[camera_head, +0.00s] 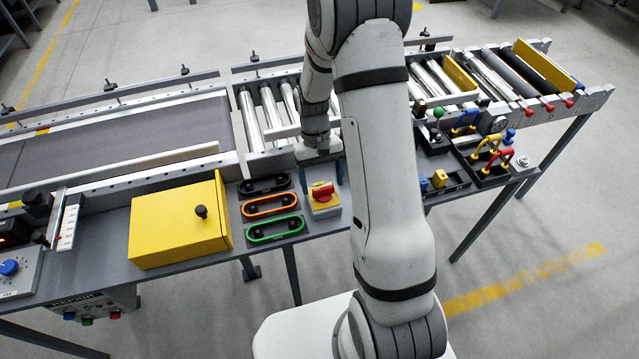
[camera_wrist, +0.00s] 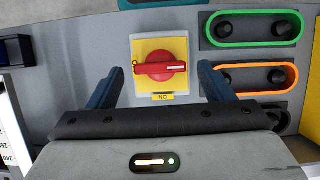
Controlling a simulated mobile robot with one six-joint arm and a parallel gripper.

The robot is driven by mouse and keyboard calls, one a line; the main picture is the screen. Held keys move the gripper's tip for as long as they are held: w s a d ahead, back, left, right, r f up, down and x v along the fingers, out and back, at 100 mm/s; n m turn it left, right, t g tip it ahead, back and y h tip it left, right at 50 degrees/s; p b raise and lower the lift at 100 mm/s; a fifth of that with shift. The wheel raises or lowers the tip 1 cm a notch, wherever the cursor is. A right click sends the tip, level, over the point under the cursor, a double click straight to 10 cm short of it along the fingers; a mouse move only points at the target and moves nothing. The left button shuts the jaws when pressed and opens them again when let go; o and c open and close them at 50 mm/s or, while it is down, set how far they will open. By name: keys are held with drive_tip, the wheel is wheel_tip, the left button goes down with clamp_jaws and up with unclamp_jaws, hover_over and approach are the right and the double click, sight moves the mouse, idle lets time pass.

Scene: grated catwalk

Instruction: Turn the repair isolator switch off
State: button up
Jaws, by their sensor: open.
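The isolator switch is a red rotary handle (camera_wrist: 160,67) on a square yellow plate (camera_wrist: 147,45); the red handle also shows in the head view (camera_head: 321,190) on the grey bench. In the wrist view the handle lies level, its white mark at the right end. A small yellow label (camera_wrist: 162,97) below it reads ON upside down. My gripper (camera_wrist: 158,82) is open, one dark blue finger on each side of the handle, with a gap to both. It also shows in the head view (camera_head: 322,177), just beyond the switch. Whether the fingertips reach the handle's height is unclear.
Black, orange (camera_head: 270,204) and green (camera_head: 274,229) pull handles sit close left of the switch. A yellow box (camera_head: 175,222) with a black knob stands farther left. Rollers (camera_head: 266,115) run behind. Levers and yellow and red loop handles (camera_head: 501,160) stand to the right, beyond my arm.

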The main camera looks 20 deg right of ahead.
drive_tip(key=v, duration=0.6)
drive_tip(key=shift+r, duration=0.15)
drive_tip(key=shift+w, duration=0.1)
